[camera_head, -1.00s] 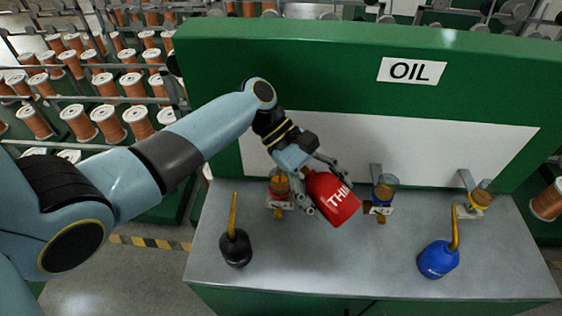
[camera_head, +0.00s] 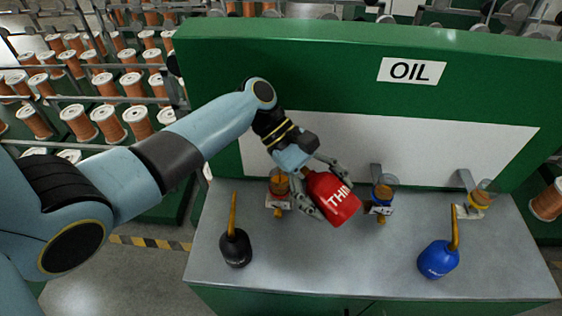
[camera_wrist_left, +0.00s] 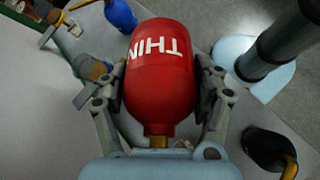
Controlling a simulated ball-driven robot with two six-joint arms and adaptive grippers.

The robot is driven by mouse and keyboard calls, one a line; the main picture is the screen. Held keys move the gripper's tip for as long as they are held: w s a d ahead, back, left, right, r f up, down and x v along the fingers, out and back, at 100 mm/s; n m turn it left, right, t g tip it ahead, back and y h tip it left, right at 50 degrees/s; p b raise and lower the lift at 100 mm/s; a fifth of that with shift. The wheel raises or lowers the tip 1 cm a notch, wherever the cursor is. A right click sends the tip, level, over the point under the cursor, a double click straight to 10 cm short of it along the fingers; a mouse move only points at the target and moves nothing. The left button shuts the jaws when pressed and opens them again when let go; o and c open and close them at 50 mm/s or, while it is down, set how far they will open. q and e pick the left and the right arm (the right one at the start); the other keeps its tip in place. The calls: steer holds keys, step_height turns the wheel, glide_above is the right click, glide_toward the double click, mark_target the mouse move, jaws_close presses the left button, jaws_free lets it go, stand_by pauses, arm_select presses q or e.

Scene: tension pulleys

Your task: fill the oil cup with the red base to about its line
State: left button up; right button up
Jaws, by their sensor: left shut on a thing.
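My left gripper (camera_head: 328,192) is shut around the body of a red oil can (camera_head: 334,200) with white lettering that starts "THIN". The can is tilted, its bottom facing the camera and its spout end up-left toward the oil cup with the red base (camera_head: 279,184). That cup is just left of the can and shows amber oil inside; its line cannot be made out. The spout tip is hidden. In the left wrist view the red can (camera_wrist_left: 158,80) sits between both fingers, with a bit of its brass spout showing below. My right gripper is not in view.
A cup with a blue base (camera_head: 384,188) and one with a yellow base (camera_head: 481,195) stand to the right. A black oil can (camera_head: 236,248) and a blue oil can (camera_head: 438,259) stand on the grey bench (camera_head: 340,265). A green panel (camera_head: 300,62) rises behind.

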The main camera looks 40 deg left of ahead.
arm_select(q)
steer(key=shift+a+r+h, duration=0.15)
steer(key=shift+r+h, duration=0.25)
steer(key=shift+r, duration=0.05)
stand_by(0.6)
stand_by(1.4)
steer(key=shift+d+f+y, duration=0.25)
steer(key=shift+f+y, duration=0.4)
steer(key=shift+f, duration=0.1)
steer(key=shift+d+f+y, duration=0.25)
steer(key=shift+f+y, duration=0.4)
steer(key=shift+f, duration=0.05)
steer(key=shift+a, duration=0.1)
steer(key=shift+f, duration=0.15)
step_height(320, 180, down, 2)
steer(key=y, duration=0.2)
steer(key=shift+t+y, duration=0.3)
steer(key=shift+y, duration=0.1)
steer(key=shift+f+y, duration=0.2)
steer(key=shift+y, duration=0.1)
